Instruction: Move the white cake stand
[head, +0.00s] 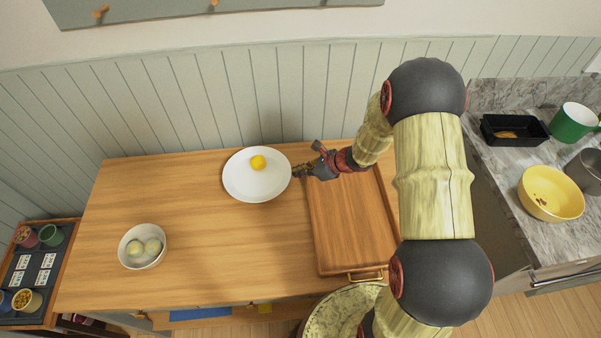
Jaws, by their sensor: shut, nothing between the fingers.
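A round white dish (243,184), which appears to be the white cake stand, is on the wooden table toward the back. A yellow round item (258,163) sits on it. Seen from above, any foot under the dish is hidden. My gripper (297,171) is at the right rim of the dish, shut with nothing held. I cannot tell whether the fingertips touch the rim.
A wooden tray (345,232) with a brass handle lies right of the dish, under my arm. A white bowl (142,246) with pale round items stands front left. The table (215,250) is clear between them. A marble counter with a yellow bowl (552,193) is at right.

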